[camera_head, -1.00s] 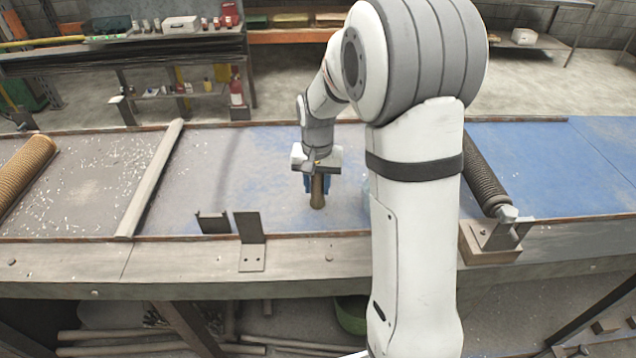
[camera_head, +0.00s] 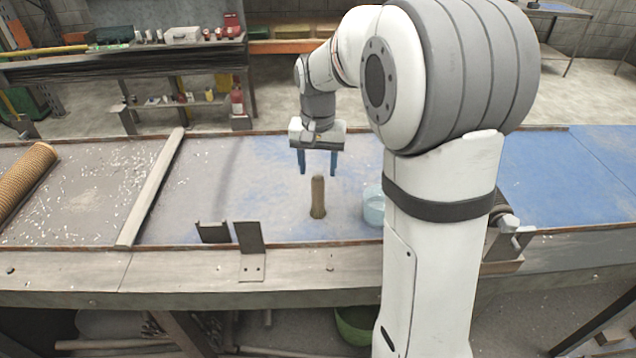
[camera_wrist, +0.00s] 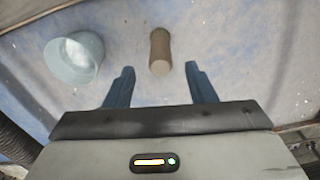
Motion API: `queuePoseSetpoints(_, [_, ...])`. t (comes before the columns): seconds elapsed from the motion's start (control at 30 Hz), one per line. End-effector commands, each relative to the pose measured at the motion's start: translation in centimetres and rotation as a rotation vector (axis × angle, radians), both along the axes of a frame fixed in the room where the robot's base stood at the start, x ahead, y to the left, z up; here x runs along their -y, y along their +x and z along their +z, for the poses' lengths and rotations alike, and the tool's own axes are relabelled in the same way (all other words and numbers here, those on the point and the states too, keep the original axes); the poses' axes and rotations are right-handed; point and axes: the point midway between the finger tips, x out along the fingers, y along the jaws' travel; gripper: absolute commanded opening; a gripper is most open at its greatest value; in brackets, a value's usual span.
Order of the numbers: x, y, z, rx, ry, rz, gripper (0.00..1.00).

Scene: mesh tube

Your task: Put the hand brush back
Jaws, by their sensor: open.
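A brown, roughly cylindrical handle (camera_head: 318,197), which looks like the hand brush, stands upright on the blue-grey bench top. In the wrist view it appears as a brown cylinder (camera_wrist: 160,52) ahead of the fingers; no bristles show. My gripper (camera_head: 318,172) is above and behind the handle, its blue fingers spread and empty. In the wrist view my gripper (camera_wrist: 160,85) has the handle beyond the gap between its fingers, apart from both.
A pale blue cup or bucket (camera_head: 374,207) stands right of the handle, partly behind my arm; the wrist view shows it too (camera_wrist: 74,58). Dark metal brackets (camera_head: 248,240) stand at the front edge. A wooden strip (camera_head: 152,190) and mesh roll (camera_head: 25,180) are left.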

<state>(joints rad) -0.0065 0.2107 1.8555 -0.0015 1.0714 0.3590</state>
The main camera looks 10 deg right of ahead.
Motion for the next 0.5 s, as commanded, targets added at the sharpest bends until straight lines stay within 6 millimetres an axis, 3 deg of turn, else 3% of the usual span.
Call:
queuePoseSetpoints(0.1, [0.0, 0.0, 1.9, 0.002, 0.000, 0.000, 0.50])
queuePoseSetpoints(0.3, [0.0, -0.5, 3.5, 0.006, 0.000, 0.005, 0.50])
queuePoseSetpoints(0.37, [0.1, -1.2, 3.9, 0.015, 0.000, 0.016, 0.50])
queuePoseSetpoints(0.5, [0.2, -4.8, 4.8, 0.056, -0.002, 0.067, 0.50])
